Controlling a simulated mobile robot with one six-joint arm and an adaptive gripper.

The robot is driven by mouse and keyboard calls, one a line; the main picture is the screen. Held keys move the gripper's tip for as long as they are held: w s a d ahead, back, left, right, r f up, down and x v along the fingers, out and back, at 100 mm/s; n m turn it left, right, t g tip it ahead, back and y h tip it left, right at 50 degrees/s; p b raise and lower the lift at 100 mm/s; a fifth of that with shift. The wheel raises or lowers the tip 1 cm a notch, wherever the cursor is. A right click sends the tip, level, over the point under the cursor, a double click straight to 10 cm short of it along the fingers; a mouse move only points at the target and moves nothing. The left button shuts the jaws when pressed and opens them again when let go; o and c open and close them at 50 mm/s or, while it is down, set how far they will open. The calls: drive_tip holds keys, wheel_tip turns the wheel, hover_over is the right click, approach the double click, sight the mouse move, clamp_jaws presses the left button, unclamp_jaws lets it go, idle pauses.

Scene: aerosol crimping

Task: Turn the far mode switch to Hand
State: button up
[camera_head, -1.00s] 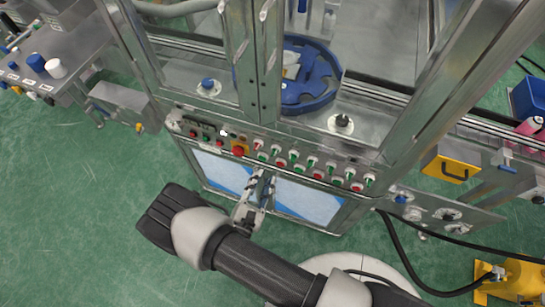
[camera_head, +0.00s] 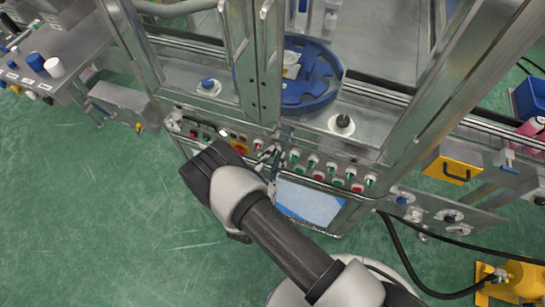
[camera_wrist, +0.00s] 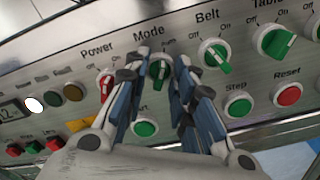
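The mode switch (camera_wrist: 159,70) is a green-handled knob on a white round base, under the label "Mode" on the metal panel in the wrist view. "Auto" is partly readable at its upper right; its left position label is hidden by a finger. My gripper (camera_wrist: 161,62) is open, with one blue-and-grey finger on each side of the green handle. I cannot tell whether the fingers touch it. In the head view my gripper (camera_head: 268,163) is at the control panel's front, and the switch there is hard to make out behind it.
The red-handled Power switch (camera_wrist: 105,86) is close left of the fingers, and the green Belt switch (camera_wrist: 216,56) close right. A green button (camera_wrist: 145,129) sits below between the fingers. Step (camera_wrist: 238,107) and Reset (camera_wrist: 288,95) buttons are lower right. Open green floor (camera_head: 90,210) lies left.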

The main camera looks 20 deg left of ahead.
clamp_jaws()
drive_tip(key=shift+n, duration=0.4)
drive_tip(key=n+b, duration=0.2)
drive_tip(key=n, duration=0.3)
drive_tip(key=shift+n+b, duration=0.3)
drive_tip(key=shift+b, duration=0.05)
drive_tip(key=n+b, duration=0.1)
drive_tip(key=n, duration=0.4)
drive_tip(key=shift+n, duration=0.3)
drive_tip(key=shift+o, duration=1)
unclamp_jaws()
